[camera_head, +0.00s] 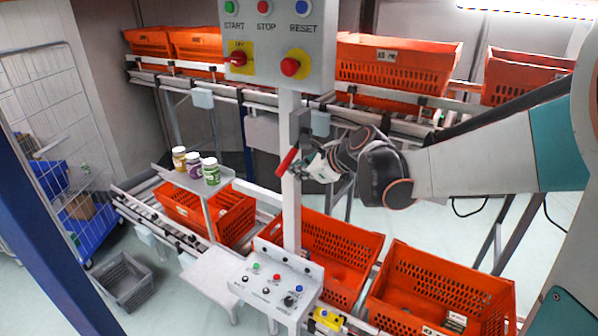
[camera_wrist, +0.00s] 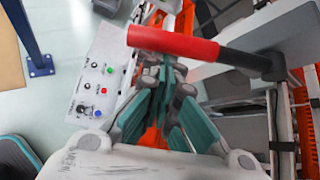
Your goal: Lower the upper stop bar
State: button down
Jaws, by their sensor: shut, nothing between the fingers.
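A bar with a red grip (camera_head: 287,161) and a dark end stands out from the white post (camera_head: 291,210) below the upper control panel. It looks like the upper stop bar's handle, but no label shows. In the wrist view, the red grip (camera_wrist: 172,42) and its black rod (camera_wrist: 243,59) lie across the top of the picture. My gripper (camera_head: 310,168) is just right of the red grip in the head view. In the wrist view, my gripper (camera_wrist: 165,72) is shut and empty, its fingertips close to the grip. I cannot tell whether they touch it.
The upper control panel (camera_head: 280,40) hangs above the grip, and the lower control panel (camera_head: 275,285) stands below. Orange totes line the upper conveyor (camera_head: 400,62) and the lower conveyor (camera_head: 430,285). Several jars stand on a small shelf (camera_head: 193,179) at left.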

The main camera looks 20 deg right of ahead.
aim_at(296, 152)
jog(key=r+m+g+y, duration=0.1)
jog(key=r, duration=0.1)
jog(key=r+m+g+y, duration=0.1)
jog(key=r, duration=0.1)
jog(key=s+a+r+m+g+y, duration=0.1)
jog(key=r, duration=0.1)
jog(key=shift+a+r, duration=0.1)
jog(key=shift+m+g+y, duration=0.5)
jog(key=shift+m+y, duration=0.2)
jog(key=shift+y, duration=0.2)
jog(key=shift+w+d+r, duration=0.1)
jog(key=shift+d+r, duration=0.05)
jog(key=shift+r, duration=0.9)
jog(key=shift+w+d+r, duration=0.1)
jog(key=shift+r, duration=0.9)
